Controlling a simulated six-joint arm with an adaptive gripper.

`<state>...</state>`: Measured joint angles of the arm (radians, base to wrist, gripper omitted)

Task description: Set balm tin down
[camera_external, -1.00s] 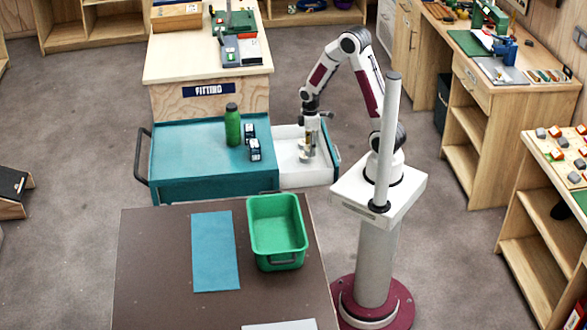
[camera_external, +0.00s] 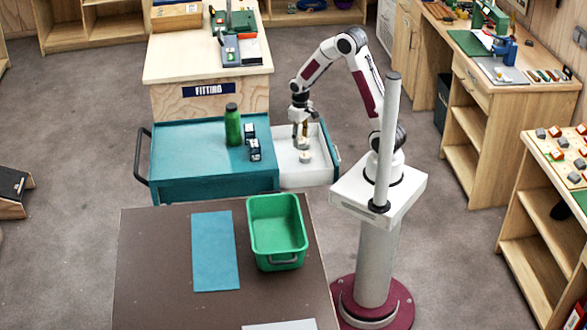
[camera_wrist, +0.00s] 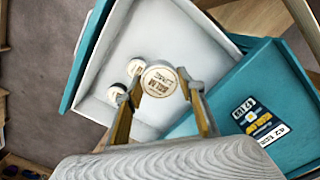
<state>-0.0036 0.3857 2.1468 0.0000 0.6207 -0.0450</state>
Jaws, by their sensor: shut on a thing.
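The balm tin (camera_wrist: 160,79) is a small round container with a pale lid lettered "BALM" in the wrist view. My gripper (camera_wrist: 160,90) is shut on it, one finger on each side. The open drawer (camera_wrist: 183,30) with a white inside lies beneath. In the outside view my gripper (camera_external: 302,132) points down over this drawer (camera_external: 290,178).
Drawer floor shows bare around the tins.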

